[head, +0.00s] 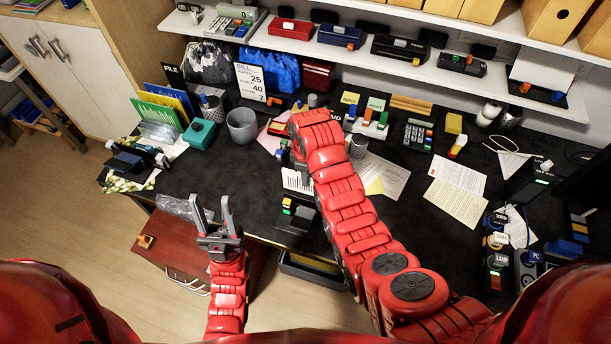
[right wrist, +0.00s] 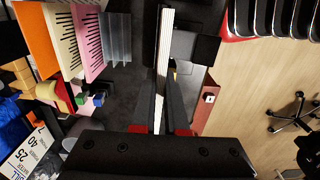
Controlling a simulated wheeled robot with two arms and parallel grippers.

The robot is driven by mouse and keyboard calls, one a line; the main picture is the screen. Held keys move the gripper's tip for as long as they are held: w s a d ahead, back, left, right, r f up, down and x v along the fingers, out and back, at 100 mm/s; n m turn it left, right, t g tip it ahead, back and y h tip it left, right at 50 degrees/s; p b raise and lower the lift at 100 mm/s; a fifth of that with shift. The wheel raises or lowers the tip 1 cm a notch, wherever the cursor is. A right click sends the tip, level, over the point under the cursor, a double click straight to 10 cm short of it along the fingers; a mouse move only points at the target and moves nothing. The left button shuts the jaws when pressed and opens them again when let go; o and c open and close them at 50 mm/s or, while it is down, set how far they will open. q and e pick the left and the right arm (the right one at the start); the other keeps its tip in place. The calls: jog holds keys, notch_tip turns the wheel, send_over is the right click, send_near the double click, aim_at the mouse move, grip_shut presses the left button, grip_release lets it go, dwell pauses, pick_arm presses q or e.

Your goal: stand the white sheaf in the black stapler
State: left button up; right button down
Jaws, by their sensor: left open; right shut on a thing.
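The white sheaf (head: 297,181) is upright near the desk's front edge, with dark printed lines on its face. My right gripper (head: 300,160) is shut on it from above, partly hidden by my own red arm. In the right wrist view the sheaf (right wrist: 164,50) shows edge-on as a thin white strip between the dark fingers. The black stapler (head: 293,224), with green and orange marks on it, is just in front of and below the sheaf. I cannot tell whether they touch. My left gripper (head: 212,212) is open and empty in front of the desk, left of the stapler.
A grey cup (head: 242,125), a teal device (head: 198,134) and another dark stapler-like device (head: 133,158) stand to the left. Papers (head: 457,188) and a calculator (head: 417,135) lie to the right. A red drawer cabinet (head: 185,250) is below the left front edge.

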aim_at(306, 190)
jog(key=shift+w+f, duration=0.15)
jog(key=shift+w, duration=0.05)
jog(key=shift+s+b, duration=0.3)
jog(key=shift+b, duration=0.15)
notch_tip(306, 190, down, 4)
jog(key=b, duration=0.2)
jog(key=shift+b, duration=0.35)
jog(key=shift+f+b, duration=0.3)
jog(key=shift+f, duration=0.25)
jog(key=shift+f+b, duration=0.3)
jog(key=shift+b, duration=0.05)
